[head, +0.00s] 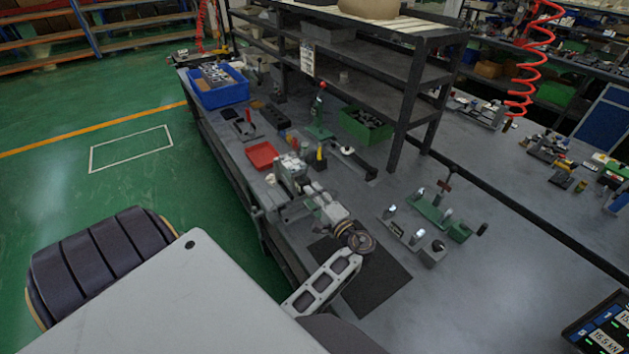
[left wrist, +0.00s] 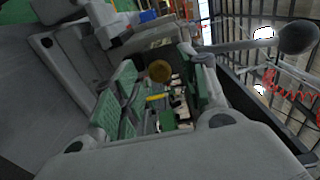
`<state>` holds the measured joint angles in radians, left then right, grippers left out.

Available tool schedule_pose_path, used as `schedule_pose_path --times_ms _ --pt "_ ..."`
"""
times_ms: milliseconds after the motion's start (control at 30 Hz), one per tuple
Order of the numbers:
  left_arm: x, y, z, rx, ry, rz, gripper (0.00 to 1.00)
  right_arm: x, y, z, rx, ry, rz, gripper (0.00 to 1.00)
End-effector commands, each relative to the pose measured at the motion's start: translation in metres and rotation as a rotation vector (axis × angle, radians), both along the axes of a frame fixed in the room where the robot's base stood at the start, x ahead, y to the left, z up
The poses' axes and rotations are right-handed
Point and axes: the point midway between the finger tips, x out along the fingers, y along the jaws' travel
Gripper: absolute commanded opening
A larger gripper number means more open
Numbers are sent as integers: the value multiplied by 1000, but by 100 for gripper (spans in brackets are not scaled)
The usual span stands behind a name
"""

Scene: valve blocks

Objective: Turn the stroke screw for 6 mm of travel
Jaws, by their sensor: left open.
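My left gripper (head: 312,194) reaches over the bench in the head view, close to a grey metal device (head: 290,168). In the left wrist view its green-padded jaws (left wrist: 158,72) stand apart. A round brass-coloured end (left wrist: 160,70) shows between the jaws; it may be the stroke screw, but I cannot tell for certain. I see a gap on both sides of it, though its depth from the fingers is unclear. A grey rod with a dark ball end (left wrist: 298,36) shows beyond the right finger. My right gripper is not in view.
A red tray (head: 262,155), a blue bin (head: 219,92) and a green bin (head: 366,127) stand farther back. Green and grey fixtures (head: 440,212) stand to the right. A black mat (head: 385,285) lies below my arm. Shelf posts (head: 408,105) rise behind.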

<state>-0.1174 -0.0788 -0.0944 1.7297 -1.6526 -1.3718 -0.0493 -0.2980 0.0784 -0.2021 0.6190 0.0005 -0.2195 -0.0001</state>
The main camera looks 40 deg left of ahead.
Motion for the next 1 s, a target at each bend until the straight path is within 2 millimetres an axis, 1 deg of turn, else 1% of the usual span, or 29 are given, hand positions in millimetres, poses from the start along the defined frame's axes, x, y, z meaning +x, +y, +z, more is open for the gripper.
schedule_pose_path --times_ms 267,800,1000 --pt "-3 -11 -1 -1 1 -1 43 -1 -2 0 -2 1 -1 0" --pt "-18 -65 -1 -2 2 -2 43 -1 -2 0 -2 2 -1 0" --pt "-21 -76 -1 -1 1 -1 43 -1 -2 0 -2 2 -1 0"
